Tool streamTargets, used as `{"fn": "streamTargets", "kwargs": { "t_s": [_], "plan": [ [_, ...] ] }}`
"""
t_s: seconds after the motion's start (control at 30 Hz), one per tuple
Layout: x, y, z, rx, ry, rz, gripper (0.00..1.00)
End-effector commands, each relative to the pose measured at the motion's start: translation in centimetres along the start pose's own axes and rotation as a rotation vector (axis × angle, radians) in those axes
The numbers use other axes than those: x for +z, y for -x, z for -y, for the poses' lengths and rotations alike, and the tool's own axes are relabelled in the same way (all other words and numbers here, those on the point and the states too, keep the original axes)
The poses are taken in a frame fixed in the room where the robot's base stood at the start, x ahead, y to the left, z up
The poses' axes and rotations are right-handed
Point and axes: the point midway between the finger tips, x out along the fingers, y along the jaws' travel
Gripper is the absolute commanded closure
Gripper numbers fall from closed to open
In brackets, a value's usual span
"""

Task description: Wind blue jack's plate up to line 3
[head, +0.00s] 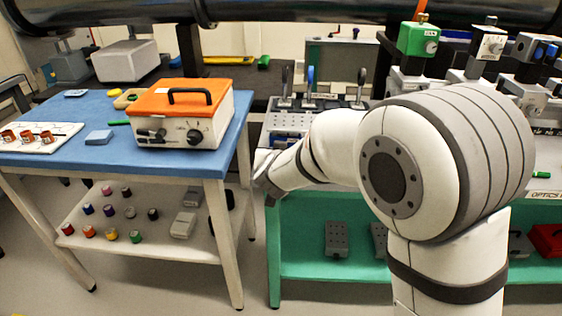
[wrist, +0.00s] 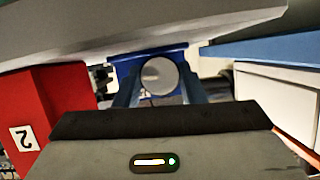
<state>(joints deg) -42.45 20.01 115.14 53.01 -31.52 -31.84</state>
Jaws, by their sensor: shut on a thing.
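In the wrist view my gripper (wrist: 158,96) has its two fingers around a round grey knob (wrist: 160,74) and is shut on it. The knob sits in front of a blue body (wrist: 123,66), which appears to be the blue jack. A broad grey slab (wrist: 140,28) spans the top of the wrist view; I cannot tell whether it is the jack's plate. No scale or line 3 can be made out. In the head view my arm reaches left beside the bench, and the knob and blue jack cannot be made out there.
A red block marked 2 (wrist: 40,115) stands close left of my gripper in the wrist view. A blue-topped table (head: 60,160) stands at left, bearing an orange-lidded box (head: 183,115). A green-framed bench (head: 320,258) stands at right. Bare floor shows between them.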

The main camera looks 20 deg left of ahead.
Motion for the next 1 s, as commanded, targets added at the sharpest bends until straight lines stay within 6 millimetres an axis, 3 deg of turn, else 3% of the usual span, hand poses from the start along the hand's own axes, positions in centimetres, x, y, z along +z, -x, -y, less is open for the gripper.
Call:
{"fn": "streamTargets", "kwargs": {
  "t_s": [0.3,0.8,0.83,0.93,1.0],
  "plan": [
    [-0.13,-0.1,-0.17,-0.044,-0.111,-0.007,0.86],
    [-0.39,0.0,-0.1,-0.052,-0.13,-0.008,0.86],
    [-0.39,0.0,-0.1,-0.052,-0.13,-0.008,0.62],
    [-0.32,0.01,-0.07,-0.052,-0.129,-0.007,0.55],
    [-0.25,0.01,-0.05,-0.053,-0.128,-0.005,0.55]
  ]
}}
